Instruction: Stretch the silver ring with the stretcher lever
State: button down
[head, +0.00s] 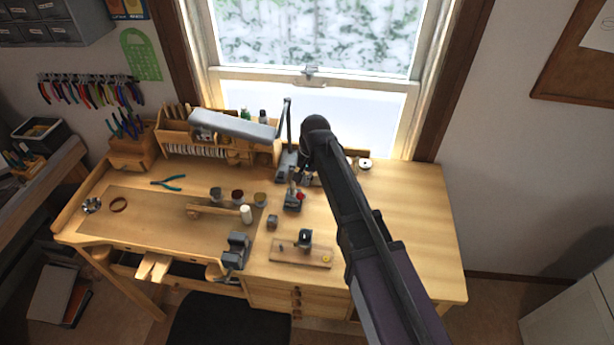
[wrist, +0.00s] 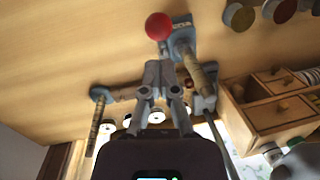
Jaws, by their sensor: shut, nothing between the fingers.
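The ring stretcher (head: 292,203) stands on the workbench right of its middle, a small grey-blue device. Its lever ends in a red ball knob (wrist: 159,26), which also shows in the head view (head: 300,196). In the wrist view the stretcher's base (wrist: 180,48) and a tapered post (wrist: 188,56) are just beyond my fingers. My gripper (wrist: 158,66) is shut and empty, its fingertips close to the red knob and apart from it in the picture. In the head view my arm hides part of the area behind the stretcher. I cannot make out the silver ring.
Wooden drawers (wrist: 270,108) and small round pots (wrist: 238,16) are near the stretcher. A mallet (head: 215,210), a small board (head: 300,252) and a vise (head: 236,250) lie on the bench. The bench's right side is clear.

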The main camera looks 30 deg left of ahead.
jog(key=shift+s+f, duration=0.45)
jog(key=shift+s, duration=0.15)
jog(key=shift+s+f+b, duration=0.1)
jog(key=shift+s+b, duration=0.05)
jog(key=shift+b, duration=0.2)
